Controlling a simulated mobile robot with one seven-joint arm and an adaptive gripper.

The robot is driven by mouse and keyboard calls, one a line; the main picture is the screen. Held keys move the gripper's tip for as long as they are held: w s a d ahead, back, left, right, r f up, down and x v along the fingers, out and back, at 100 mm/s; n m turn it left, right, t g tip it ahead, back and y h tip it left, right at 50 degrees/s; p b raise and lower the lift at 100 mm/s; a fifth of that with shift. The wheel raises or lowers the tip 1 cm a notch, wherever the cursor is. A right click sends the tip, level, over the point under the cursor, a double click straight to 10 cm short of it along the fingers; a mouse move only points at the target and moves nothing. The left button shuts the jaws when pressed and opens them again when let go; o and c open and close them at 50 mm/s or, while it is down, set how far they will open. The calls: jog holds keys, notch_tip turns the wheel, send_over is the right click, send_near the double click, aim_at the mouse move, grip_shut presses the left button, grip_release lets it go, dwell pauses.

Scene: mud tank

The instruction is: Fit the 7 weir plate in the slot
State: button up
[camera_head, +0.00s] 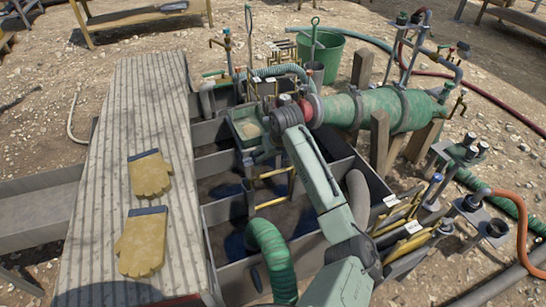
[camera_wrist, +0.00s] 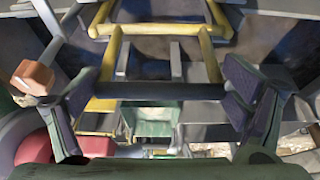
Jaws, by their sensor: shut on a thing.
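My gripper (camera_wrist: 157,95) shows in the wrist view with a dark finger at each side. A dark crossbar (camera_wrist: 160,89) spans between the fingers, and they are shut on it. I take it as part of the weir plate; its number cannot be read. Yellow bars (camera_wrist: 165,30) show beyond it; I cannot tell whether they belong to the plate or the tank. In the head view my gripper (camera_head: 265,150) is over the mud tank (camera_head: 228,208), mostly hidden by my arm. Yellow bars (camera_head: 272,173) show just below it. The slot cannot be made out.
More yellow-handled plates with white tags (camera_head: 411,227) stand right of the tank. A green box (camera_head: 239,114) is at the tank's far end. A green hose (camera_head: 271,250) enters the tank. A large green cylinder (camera_head: 385,107) lies at right. Gloves (camera_head: 149,175) lie on the left walkway (camera_head: 109,160).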

jog(key=shift+f, duration=0.5)
jog(key=o, duration=1.6)
jog(key=v, duration=1.2)
